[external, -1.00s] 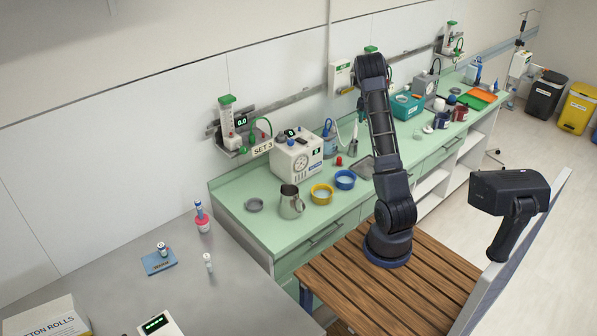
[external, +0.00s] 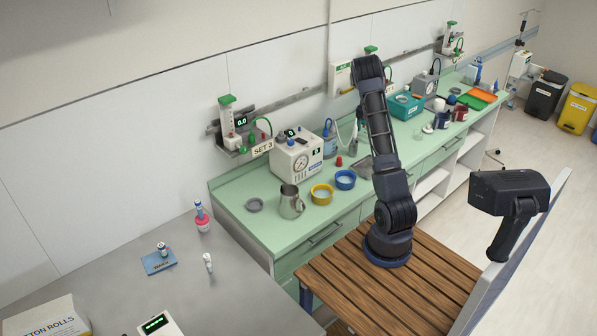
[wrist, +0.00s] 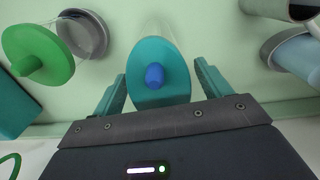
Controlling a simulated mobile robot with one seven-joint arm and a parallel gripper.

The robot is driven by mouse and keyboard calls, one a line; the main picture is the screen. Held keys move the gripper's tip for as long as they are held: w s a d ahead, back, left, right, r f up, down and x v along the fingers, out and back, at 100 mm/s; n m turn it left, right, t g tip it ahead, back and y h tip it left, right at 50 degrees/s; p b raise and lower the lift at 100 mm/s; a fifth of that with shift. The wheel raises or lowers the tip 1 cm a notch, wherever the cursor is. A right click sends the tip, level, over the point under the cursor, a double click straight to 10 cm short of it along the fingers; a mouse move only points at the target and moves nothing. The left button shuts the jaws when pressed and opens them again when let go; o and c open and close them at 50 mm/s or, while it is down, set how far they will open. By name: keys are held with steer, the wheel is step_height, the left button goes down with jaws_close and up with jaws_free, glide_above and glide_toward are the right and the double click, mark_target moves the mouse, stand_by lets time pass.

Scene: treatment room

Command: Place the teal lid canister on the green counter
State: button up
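The teal lid canister (wrist: 144,81) shows in the wrist view as a round teal lid with a blue knob. Its clear body is barely visible below the lid. My gripper (wrist: 160,72) has its teal fingers apart, one on each side of the canister. A narrow gap shows beside the right finger; contact at the left finger is unclear. The green counter (external: 238,222) runs along the wall in the external view, and its surface shows under the canister in the wrist view. In the external view my arm mostly hides the gripper, and I cannot make out the canister.
In the wrist view a green lid (wrist: 58,50) and a grey dish (wrist: 90,38) are at left, and a grey-rimmed vessel (wrist: 291,40) at right. On the counter, a metal jug (external: 291,204), yellow bowl (external: 321,198) and blue bowl (external: 345,184) stand left of my arm.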

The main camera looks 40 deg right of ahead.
steer(key=shift+r, duration=0.1)
step_height(320, 180, up, 12)
steer(key=s+a+r+t, duration=0.1)
steer(key=s+a+r, duration=0.1)
steer(key=a+r, duration=0.5)
steer(key=s+a+r+t, duration=0.1)
steer(key=s+a+r, duration=0.15)
steer(key=a, duration=0.75)
steer(key=s+a+r+t, duration=0.1)
steer(key=s+a+r, duration=0.2)
steer(key=s+a, duration=0.7)
steer(key=s+a+r, duration=0.3)
steer(key=s+a, duration=0.4)
steer(key=a, duration=0.7)
steer(key=s+a+f+m+t, duration=0.1)
steer(key=s+a+f, duration=0.3)
steer(key=s+a, duration=0.3)
steer(key=shift+s+a+t, duration=0.3)
steer(key=shift+s, duration=2)
